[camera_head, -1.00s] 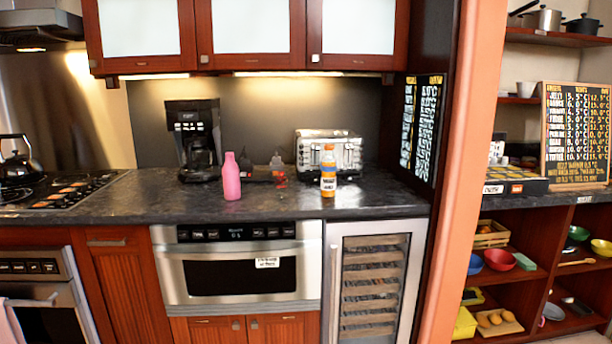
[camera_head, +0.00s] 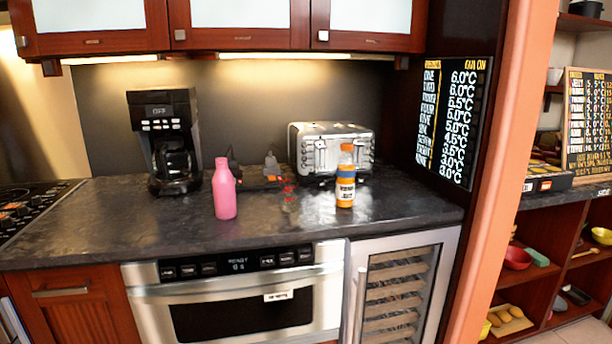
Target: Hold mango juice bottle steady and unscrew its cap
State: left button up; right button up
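The mango juice bottle (camera_head: 345,187) stands upright on the dark countertop, right of centre and in front of the toaster. It has orange juice, a dark and white label and an orange cap (camera_head: 347,147) on top. Neither of my grippers shows in the head view, so nothing of mine is seen touching the bottle.
A pink bottle (camera_head: 223,190) stands left of the juice bottle on the countertop (camera_head: 120,220). A coffee maker (camera_head: 165,140) and a silver toaster (camera_head: 331,150) stand behind. Small items lie between them. An orange post (camera_head: 490,170) rises at the right. The front counter is clear.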

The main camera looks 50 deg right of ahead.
aim_at(346, 166)
jog(key=z, duration=0.45)
jog(key=i, duration=1)
jog(key=z, duration=0.7)
